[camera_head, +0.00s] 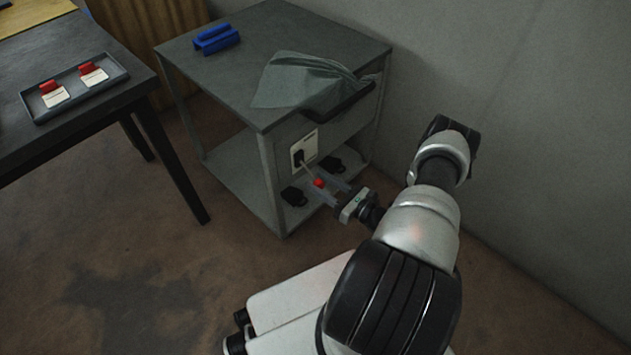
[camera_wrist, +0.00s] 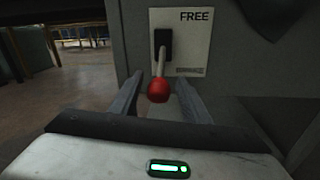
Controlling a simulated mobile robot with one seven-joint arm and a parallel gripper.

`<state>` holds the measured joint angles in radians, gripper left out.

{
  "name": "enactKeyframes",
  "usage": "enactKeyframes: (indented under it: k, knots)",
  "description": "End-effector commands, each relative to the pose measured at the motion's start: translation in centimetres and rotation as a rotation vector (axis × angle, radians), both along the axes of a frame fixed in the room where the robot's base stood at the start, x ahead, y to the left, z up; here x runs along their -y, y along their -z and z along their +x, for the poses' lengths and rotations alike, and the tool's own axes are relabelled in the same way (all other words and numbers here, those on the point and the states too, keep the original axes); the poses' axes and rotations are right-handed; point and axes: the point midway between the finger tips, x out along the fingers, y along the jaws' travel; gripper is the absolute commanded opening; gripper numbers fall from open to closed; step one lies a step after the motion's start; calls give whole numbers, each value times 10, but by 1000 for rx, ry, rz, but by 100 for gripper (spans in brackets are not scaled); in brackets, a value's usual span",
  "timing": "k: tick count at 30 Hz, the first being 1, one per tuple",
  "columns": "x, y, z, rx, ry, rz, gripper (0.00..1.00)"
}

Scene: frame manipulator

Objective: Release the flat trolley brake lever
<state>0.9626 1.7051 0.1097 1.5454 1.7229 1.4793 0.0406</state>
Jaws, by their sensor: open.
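The brake lever is a pale rod with a red ball knob (camera_head: 318,183), coming out of a dark slot in a white plate (camera_head: 304,150) on the grey trolley (camera_head: 266,160). In the wrist view the red knob (camera_wrist: 158,90) hangs at the lower end of the rod, and the plate (camera_wrist: 190,42) reads FREE at its upper right. Lower text on the plate is too small to read. My gripper (camera_head: 329,190) is open in front of the plate. Its fingers (camera_wrist: 158,92) stand on both sides of the knob, with visible gaps.
A grey-green cloth (camera_head: 300,82) hangs over the trolley's top edge, above the plate. A blue object (camera_head: 216,39) lies on the trolley top. Dark blocks (camera_head: 294,196) sit near the lower shelf. A dark table with a tray (camera_head: 78,98) stands left; a wall is right.

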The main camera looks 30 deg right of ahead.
Motion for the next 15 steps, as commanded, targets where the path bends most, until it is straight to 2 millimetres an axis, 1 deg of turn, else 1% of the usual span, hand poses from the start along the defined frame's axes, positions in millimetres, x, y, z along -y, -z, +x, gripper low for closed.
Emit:
enactKeyframes:
  k: [1,3,6,14,15]
  knots:
    - [-3,1,6,1,-3,-1,43]
    - [-6,0,12,1,-1,-1,43]
    - [-8,0,16,0,-1,0,43]
    - [-9,0,17,0,0,0,43]
    - [-9,0,17,0,0,0,41]
